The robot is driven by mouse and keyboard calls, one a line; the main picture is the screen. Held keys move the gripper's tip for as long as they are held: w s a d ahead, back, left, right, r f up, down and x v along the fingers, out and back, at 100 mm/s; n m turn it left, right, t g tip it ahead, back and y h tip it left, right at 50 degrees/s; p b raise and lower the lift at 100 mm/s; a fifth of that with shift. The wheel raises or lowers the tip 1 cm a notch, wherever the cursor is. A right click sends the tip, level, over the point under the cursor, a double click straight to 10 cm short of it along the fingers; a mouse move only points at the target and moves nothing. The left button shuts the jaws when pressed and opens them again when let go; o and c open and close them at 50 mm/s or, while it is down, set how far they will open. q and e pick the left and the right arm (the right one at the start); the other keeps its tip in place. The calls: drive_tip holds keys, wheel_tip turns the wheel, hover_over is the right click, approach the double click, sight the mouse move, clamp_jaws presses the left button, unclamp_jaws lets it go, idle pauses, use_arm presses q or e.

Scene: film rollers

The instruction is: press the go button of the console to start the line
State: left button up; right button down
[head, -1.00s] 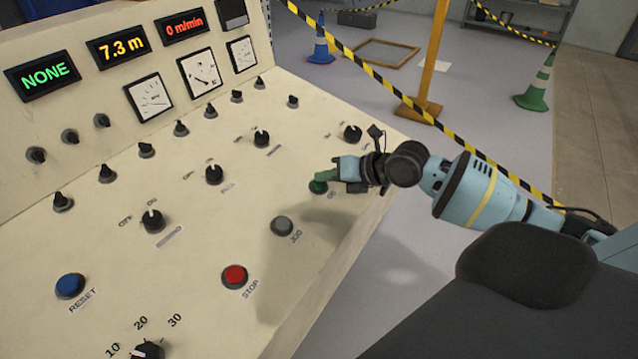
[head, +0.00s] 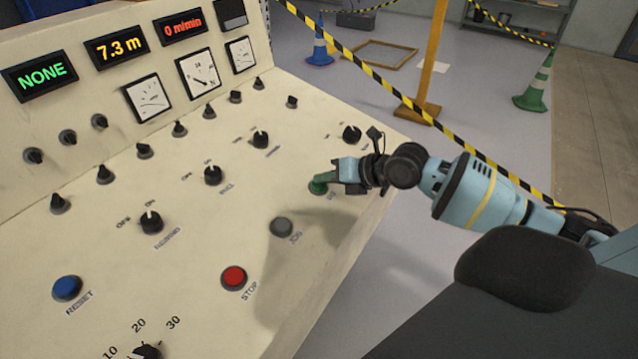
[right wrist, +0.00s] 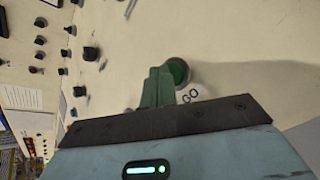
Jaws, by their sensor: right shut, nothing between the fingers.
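The console (head: 190,245) is a cream sloped panel filling the left of the head view. The green go button (right wrist: 178,72) shows in the right wrist view beside its GO label, partly covered by my gripper's fingers. In the head view the go button (head: 317,188) sits at the panel's right side, at the fingertips. My right gripper (head: 328,178) is shut and empty, its green fingers (right wrist: 157,88) right at the button. I cannot tell whether the fingertips touch it. My left gripper is not in view.
A grey jog button (head: 282,227), a red stop button (head: 234,278) and a blue reset button (head: 67,288) lie nearby. Several black knobs, such as one (head: 352,134), stand on the panel. The displays read NONE, 7.3 m and 0 m/min. Striped tape (head: 440,137) crosses behind my arm.

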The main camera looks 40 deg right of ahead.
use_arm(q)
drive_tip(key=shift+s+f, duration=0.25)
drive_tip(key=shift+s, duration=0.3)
use_arm(e)
drive_tip(key=shift+f, duration=0.2)
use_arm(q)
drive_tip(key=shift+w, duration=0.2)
use_arm(e)
drive_tip(key=shift+s+r, duration=0.1)
drive_tip(key=shift+r, duration=0.3)
drive_tip(key=shift+s+r, duration=0.1)
drive_tip(key=shift+r, duration=0.35)
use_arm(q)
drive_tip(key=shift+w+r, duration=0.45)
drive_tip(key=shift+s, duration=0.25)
